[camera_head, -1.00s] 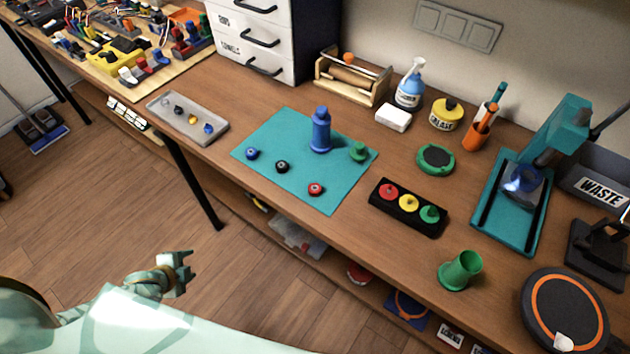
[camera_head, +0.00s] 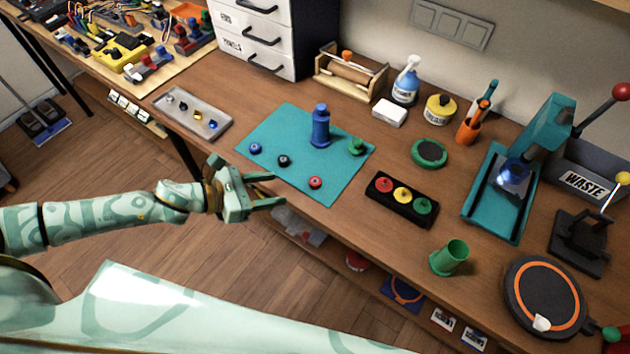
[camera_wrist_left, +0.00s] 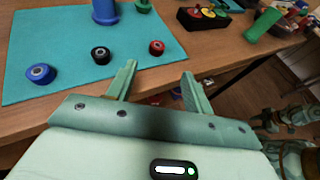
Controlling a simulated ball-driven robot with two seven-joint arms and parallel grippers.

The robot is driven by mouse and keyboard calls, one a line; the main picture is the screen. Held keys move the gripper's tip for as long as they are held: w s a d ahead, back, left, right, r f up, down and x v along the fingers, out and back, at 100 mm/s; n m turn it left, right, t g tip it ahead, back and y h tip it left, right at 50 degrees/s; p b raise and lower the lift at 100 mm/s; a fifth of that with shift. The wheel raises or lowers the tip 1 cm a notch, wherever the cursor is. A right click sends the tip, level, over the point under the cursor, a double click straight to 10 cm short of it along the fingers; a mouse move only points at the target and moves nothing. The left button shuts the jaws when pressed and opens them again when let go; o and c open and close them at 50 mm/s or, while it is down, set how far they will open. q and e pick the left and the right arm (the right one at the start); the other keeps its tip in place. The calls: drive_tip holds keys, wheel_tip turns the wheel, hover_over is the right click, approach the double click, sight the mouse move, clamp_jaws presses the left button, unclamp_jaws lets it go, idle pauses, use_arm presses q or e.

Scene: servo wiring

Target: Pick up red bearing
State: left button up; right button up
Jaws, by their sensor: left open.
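The red bearing (camera_head: 315,182) lies near the front edge of the teal mat (camera_head: 262,133). It also shows in the left wrist view (camera_wrist_left: 157,47), beyond my open fingers. A black bearing (camera_head: 284,160) and a blue bearing (camera_head: 255,148) lie to its left on the mat. My left gripper (camera_head: 277,190) is open and empty, at the front edge of the table, left of the red bearing and apart from it. In the left wrist view its two fingers (camera_wrist_left: 157,80) are spread, with the black bearing (camera_wrist_left: 100,55) beyond the left finger.
A blue cylinder (camera_head: 320,127) and a green part (camera_head: 356,147) stand on the mat. A black block with coloured knobs (camera_head: 402,212) sits to the right, with a green cup (camera_head: 450,257) nearer the front edge. A grey tray (camera_head: 215,133) lies left of the mat.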

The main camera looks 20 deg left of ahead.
sight(312, 182)
use_arm(q)
drive_tip(key=x, duration=1)
drive_tip(key=shift+w+a+b, duration=0.2)
drive_tip(key=shift+b, duration=0.1)
drive_tip(key=c, duration=1.1)
